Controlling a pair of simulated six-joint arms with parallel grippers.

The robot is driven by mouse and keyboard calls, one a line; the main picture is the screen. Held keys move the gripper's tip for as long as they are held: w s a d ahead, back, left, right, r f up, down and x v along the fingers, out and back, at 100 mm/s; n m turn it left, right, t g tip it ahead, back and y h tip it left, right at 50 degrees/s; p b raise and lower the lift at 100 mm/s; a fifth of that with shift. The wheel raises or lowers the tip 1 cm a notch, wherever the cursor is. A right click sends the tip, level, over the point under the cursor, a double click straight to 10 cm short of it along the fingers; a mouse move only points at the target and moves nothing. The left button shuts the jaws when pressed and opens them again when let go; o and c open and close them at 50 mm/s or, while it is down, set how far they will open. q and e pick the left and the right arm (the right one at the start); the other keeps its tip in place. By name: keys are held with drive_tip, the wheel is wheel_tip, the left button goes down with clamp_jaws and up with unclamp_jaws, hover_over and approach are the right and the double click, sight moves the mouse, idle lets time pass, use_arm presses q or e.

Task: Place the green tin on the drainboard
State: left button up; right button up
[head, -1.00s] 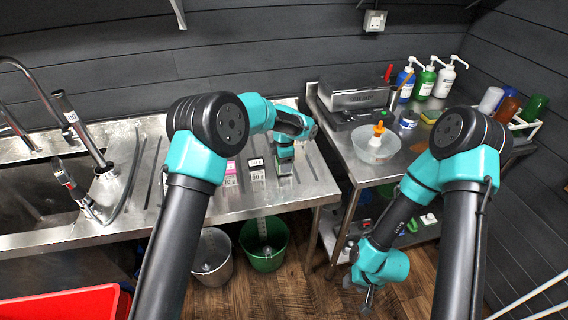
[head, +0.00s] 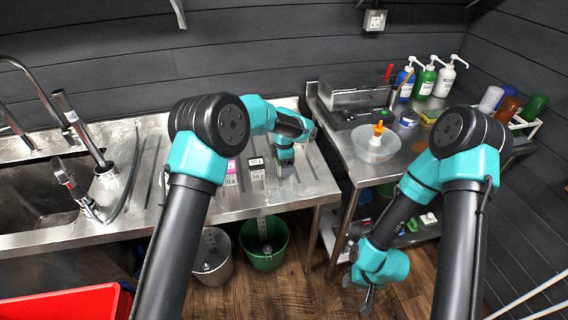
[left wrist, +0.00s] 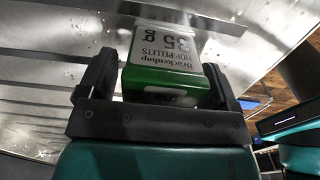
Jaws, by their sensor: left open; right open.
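The green tin (left wrist: 163,80), with a white hop pellets label, lies between the two fingers of my left gripper (left wrist: 165,85) in the left wrist view. The fingers are open, with a gap showing at least on the right side. In the head view the tin (head: 285,169) is under my left gripper (head: 284,153), at the right part of the ribbed steel drainboard (head: 318,182). It looks upright on the drainboard, its top partly hidden by the gripper. My right gripper (head: 367,296) is open and empty, low over the floor at the right.
A pink-topped tin (head: 231,173) and a black-topped tin (head: 256,170) stand just left of the green tin. A sink with taps is at the left. The steel side table (head: 390,168) holds a bowl (head: 374,150) and pump bottles. Buckets (head: 264,255) stand below.

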use_arm(q)
drive_tip(key=shift+r, duration=0.15)
wheel_tip(320, 180, up, 12)
idle(0.5)
